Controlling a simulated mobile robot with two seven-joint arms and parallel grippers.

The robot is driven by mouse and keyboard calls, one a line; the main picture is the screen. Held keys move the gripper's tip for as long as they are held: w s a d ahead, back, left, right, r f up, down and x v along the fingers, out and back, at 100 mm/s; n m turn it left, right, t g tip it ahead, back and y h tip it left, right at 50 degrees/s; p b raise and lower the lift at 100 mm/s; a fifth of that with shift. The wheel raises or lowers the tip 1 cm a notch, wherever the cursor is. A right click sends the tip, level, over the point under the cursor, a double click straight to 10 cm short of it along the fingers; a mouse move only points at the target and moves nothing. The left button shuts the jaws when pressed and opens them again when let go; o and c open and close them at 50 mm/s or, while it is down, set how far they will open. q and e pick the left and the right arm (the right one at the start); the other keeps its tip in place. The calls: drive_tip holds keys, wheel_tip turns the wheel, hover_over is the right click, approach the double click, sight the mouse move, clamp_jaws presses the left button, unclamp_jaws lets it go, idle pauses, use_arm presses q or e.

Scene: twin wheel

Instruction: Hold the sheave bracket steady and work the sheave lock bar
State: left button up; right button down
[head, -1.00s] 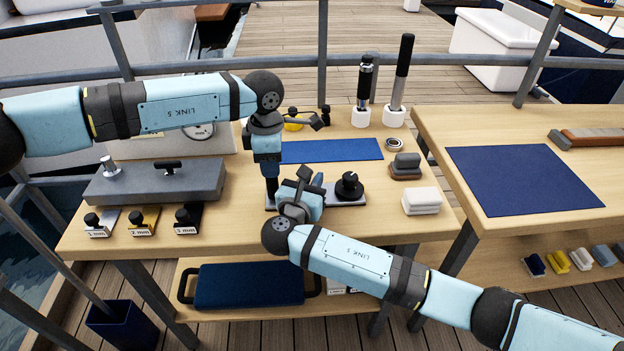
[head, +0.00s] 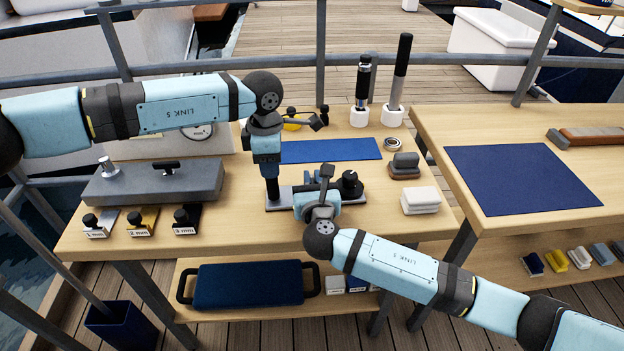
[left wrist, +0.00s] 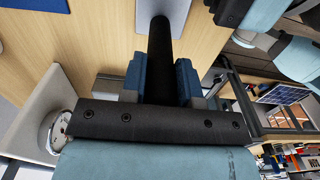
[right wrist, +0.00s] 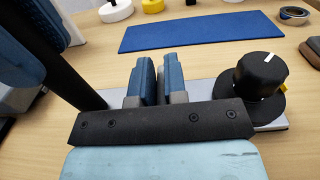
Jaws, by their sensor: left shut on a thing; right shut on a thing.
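The sheave bracket shows as a flat grey base plate (head: 283,206) on the left bench, with an upright black post (left wrist: 160,50) and a black round knob (head: 351,184). My left gripper (left wrist: 160,80) is shut around the black post from above. My right gripper (right wrist: 157,80) is low over the plate, between the post and the knob. Its blue fingers are nearly together in the right wrist view, with the knob (right wrist: 262,76) just to their right. What they grip is hidden, so the sheave lock bar cannot be made out.
A blue mat (head: 330,150) lies behind the bracket. Two upright handled tools (head: 398,80) stand at the back.

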use_arm(q)
drive_tip(key=shift+w+a, duration=0.1)
drive_tip(key=shift+a, duration=0.1)
use_arm(e)
drive_tip(key=shift+d, duration=0.1)
drive_tip(key=c, duration=1.2)
unclamp_jaws()
use_arm(q)
drive_tip(key=shift+d, duration=0.1)
use_arm(e)
drive_tip(key=shift+o, duration=0.2)
drive_tip(key=s, duration=1.2)
drive_tip(key=shift+d, duration=0.2)
use_arm(q)
drive_tip(key=o, duration=1)
